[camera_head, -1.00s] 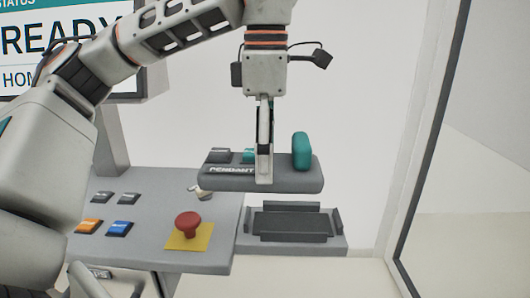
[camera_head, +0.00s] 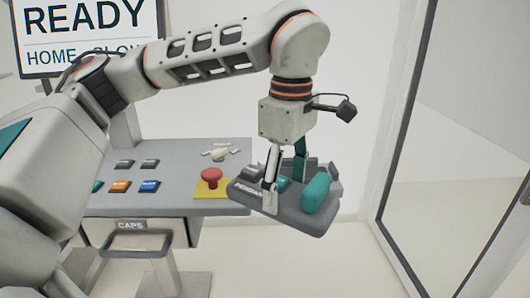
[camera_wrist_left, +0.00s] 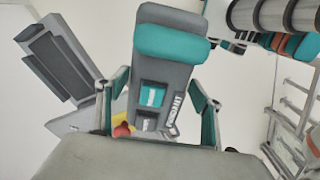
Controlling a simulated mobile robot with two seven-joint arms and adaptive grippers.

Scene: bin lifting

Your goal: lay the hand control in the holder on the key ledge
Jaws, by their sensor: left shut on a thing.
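The hand control (camera_head: 292,211) is a grey slab marked PENDANT, with dark and teal keys and a teal roll at one end. My left gripper (camera_head: 285,183) is shut on it across the middle and holds it in the air, turned askew. In the left wrist view the hand control (camera_wrist_left: 174,72) lies between the two fingers (camera_wrist_left: 160,103). The holder (camera_wrist_left: 58,58), a dark tray with raised edges, shows left of the hand control there, apart from it. In the head view the hand control hides most of the holder (camera_head: 334,172). My right gripper is not in view.
The grey console (camera_head: 180,182) left of the hand control carries several coloured keys and a red mushroom button (camera_head: 211,174) on a yellow plate. A drawer (camera_head: 135,238) marked CAPS is below. A dark-framed glass panel (camera_head: 450,160) stands on the right.

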